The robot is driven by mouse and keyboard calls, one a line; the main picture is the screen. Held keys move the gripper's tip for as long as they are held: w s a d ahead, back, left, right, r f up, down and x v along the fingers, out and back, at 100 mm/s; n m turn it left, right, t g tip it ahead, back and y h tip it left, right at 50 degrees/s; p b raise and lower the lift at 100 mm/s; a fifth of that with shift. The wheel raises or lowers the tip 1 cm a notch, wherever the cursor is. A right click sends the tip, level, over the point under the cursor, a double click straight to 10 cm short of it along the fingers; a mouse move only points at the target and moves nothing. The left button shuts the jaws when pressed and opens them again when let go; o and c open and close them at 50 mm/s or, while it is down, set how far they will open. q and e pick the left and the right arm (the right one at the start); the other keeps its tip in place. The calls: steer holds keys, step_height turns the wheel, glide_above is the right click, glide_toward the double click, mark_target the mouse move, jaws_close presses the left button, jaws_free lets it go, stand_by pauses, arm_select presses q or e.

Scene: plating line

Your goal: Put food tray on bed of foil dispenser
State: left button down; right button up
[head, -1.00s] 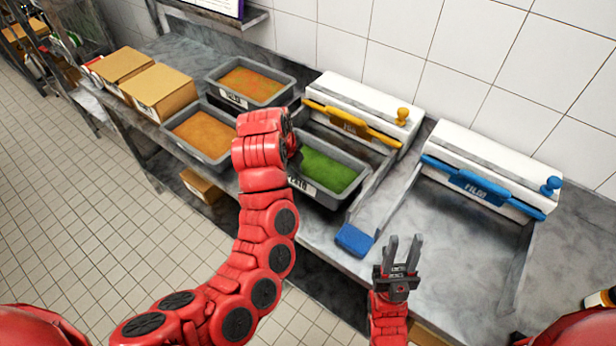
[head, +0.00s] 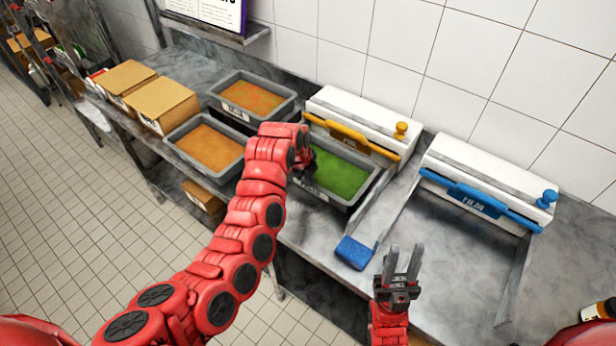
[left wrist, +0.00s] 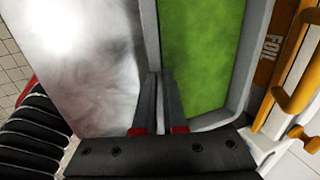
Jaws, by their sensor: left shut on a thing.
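A grey food tray (head: 352,201) filled with green food is in front of the foil dispenser (head: 358,112), the white box with the orange handle. The dispenser's bed is mostly hidden by the tray; I cannot tell whether the tray touches it. My left gripper (head: 308,166) is shut on the tray's left wall. In the left wrist view, the gripper (left wrist: 160,85) straddles that wall, with green food to the right and the dispenser's orange handle (left wrist: 272,60) beyond. My right gripper (head: 402,262) is open and empty near the counter's front edge.
The film dispenser (head: 487,168) with a blue handle stands to the right, its bed empty. A blue block (head: 355,252) lies near the front edge. Two trays of orange food (head: 205,172) (head: 284,110) and brown boxes (head: 160,104) stand to the left.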

arm_select(q)
steer(key=c, duration=1)
jaws_free()
steer(key=shift+b+v, duration=1.05)
steer(key=shift+v, duration=4.95)
steer(key=shift+w, duration=0.1)
